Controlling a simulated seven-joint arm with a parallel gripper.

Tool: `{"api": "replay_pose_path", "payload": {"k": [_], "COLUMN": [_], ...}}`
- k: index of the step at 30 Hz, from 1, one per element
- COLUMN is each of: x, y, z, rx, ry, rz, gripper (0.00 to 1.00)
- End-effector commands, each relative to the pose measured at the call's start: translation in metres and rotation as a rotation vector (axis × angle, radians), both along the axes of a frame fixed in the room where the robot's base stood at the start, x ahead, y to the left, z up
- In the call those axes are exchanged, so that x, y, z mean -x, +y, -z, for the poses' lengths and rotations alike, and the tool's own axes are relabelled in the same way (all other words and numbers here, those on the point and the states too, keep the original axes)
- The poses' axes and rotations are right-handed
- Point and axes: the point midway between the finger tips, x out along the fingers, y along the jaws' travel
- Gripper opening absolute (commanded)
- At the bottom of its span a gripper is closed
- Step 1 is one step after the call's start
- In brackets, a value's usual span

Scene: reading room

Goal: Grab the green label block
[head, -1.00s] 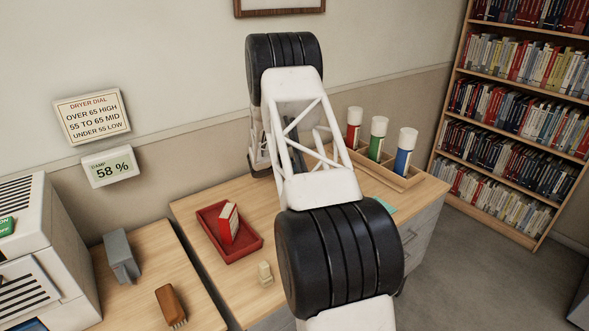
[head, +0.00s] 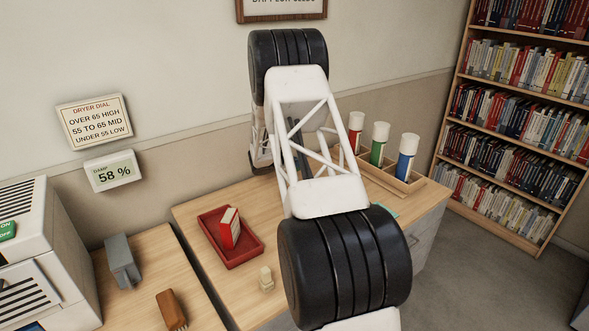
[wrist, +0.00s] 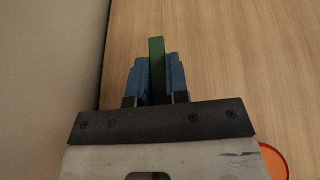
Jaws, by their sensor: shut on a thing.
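The green label block (wrist: 157,58) stands between the two blue finger pads of my gripper (wrist: 157,82) in the wrist view. The pads press on it from both sides, and its far end sticks out past them. Wooden desk surface (wrist: 240,60) shows below and around it; whether the block touches the desk I cannot tell. In the head view my arm hides the gripper and the block.
A red tray (head: 248,256) holding a red and white box (head: 229,228) is on the desk. A small pale object (head: 266,280) stands nearby. A wooden rack (head: 405,190) holds red, green and blue tubes at the back right. A wall lies close left of my gripper.

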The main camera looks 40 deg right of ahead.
Motion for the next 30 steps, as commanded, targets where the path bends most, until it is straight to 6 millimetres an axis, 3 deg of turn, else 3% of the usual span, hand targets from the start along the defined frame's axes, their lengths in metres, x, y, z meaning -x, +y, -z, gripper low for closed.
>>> {"api": "replay_pose_path", "payload": {"k": [6, 12, 30], "x": [0.000, 0.000, 0.000], "y": [0.000, 0.000, 0.000], "z": [-0.035, -0.057, -0.065], "rx": [0.001, 0.000, 0.000], "ry": [-0.002, -0.001, 0.000], "rz": [0.000, 0.000, 0.000], "gripper": [0.00, 0.00, 0.00]}}
